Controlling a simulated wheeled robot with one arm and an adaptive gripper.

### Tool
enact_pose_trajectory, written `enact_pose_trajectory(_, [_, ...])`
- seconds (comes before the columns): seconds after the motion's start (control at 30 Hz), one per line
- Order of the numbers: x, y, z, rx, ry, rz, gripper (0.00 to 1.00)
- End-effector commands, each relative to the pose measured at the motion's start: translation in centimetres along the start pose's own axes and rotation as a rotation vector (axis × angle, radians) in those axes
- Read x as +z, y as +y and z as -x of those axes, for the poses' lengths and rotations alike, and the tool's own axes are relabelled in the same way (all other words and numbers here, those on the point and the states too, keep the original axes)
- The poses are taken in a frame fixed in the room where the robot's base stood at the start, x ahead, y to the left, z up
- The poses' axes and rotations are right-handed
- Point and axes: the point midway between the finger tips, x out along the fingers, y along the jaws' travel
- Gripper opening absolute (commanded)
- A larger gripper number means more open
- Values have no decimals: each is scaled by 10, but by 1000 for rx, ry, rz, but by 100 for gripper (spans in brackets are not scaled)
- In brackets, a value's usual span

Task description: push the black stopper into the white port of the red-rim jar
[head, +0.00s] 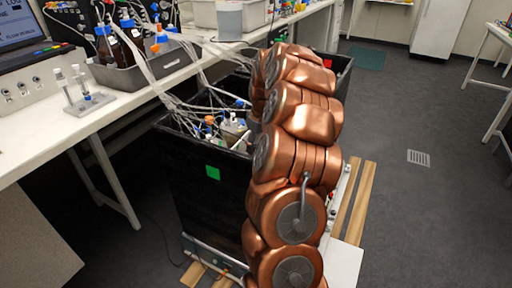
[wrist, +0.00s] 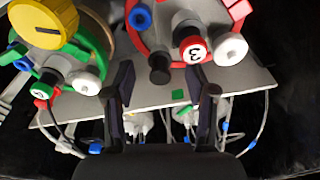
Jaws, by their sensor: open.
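In the wrist view, the red-rim jar (wrist: 140,40) is at the top, partly cut off by the frame edge. Its lid carries a blue ring, a red cap marked 3 (wrist: 193,48) and a white port (wrist: 230,48) to the right of that cap. A black stopper (wrist: 159,68) shows to the left of the red cap. I cannot tell how deep it sits or what it sits in. My gripper (wrist: 166,82) is open, with one finger on each side of the stopper in the picture and no visible contact. The head view does not show my gripper; my arm covers that area.
A green-rim jar with a yellow knob (wrist: 45,24) stands at left in the wrist view, beside a grey plate (wrist: 250,88) with tubes below. In the head view, a black box (head: 190,190) holds jars and tubing, next to a white bench (head: 30,145).

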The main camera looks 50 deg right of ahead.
Motion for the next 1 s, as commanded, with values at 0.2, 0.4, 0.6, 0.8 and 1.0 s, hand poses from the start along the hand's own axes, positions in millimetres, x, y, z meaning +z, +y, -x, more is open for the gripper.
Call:
enact_pose_trajectory(0.2, [-1, 0, 42, 3, 5, 1, 56])
enact_pose_trajectory(0.4, [-1, 0, 78, 4, 5, 0, 56])
enact_pose_trajectory(0.6, [0, 0, 99, 1, 2, 0, 56])
enact_pose_trajectory(0.8, [0, 0, 106, 2, 3, 0, 56])
enact_pose_trajectory(1.0, [0, 0, 106, 1, 2, 0, 56])
